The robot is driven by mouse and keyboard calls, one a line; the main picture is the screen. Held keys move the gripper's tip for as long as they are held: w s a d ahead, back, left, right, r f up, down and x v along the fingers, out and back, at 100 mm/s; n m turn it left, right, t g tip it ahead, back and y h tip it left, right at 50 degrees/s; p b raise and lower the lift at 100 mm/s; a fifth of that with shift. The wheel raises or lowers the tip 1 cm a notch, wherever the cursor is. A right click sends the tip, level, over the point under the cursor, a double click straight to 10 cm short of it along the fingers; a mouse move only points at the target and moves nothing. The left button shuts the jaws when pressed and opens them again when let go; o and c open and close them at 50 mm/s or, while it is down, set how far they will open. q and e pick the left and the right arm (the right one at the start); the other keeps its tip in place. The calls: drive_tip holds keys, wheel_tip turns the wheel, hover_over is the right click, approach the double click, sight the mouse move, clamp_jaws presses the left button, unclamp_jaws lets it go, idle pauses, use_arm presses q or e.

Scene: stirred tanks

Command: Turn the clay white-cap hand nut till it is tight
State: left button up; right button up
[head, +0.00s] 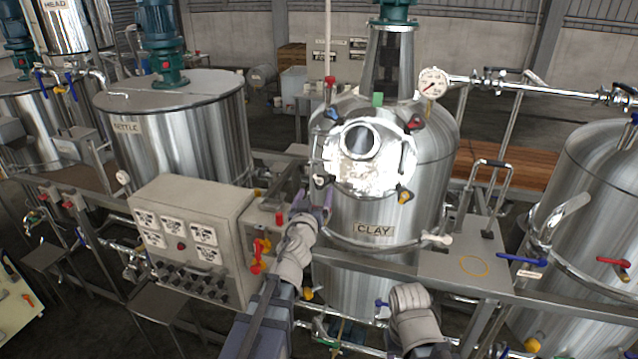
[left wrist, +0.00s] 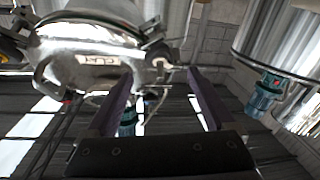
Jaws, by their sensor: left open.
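The clay tank (head: 345,270) carries a "CLAY" label and a round, shiny manway cover (head: 385,168) with a short open neck. Hand nuts with different coloured caps ring the cover. The white-cap hand nut (head: 319,182) is at the cover's lower left. My left gripper (head: 314,199) has purple fingers and is open just below and beside that nut. In the left wrist view a pale knob, seemingly the white-cap nut (left wrist: 160,63), shows near the open fingertips (left wrist: 160,74); contact is not clear. My right arm shows at the bottom, but its gripper does not.
Other nuts on the cover have red (head: 413,122), green (head: 378,99) and yellow (head: 404,195) caps. A grey control box (head: 190,235) stands left of my left arm. A rail runs in front of the tank. A gauge (head: 432,83) and pipe are above right.

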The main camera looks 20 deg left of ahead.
sight(319, 183)
use_arm(q)
drive_tip(key=w, duration=0.6)
drive_tip(key=shift+w+a, duration=0.2)
drive_tip(key=shift+a, duration=0.1)
drive_tip(key=c, duration=1.4)
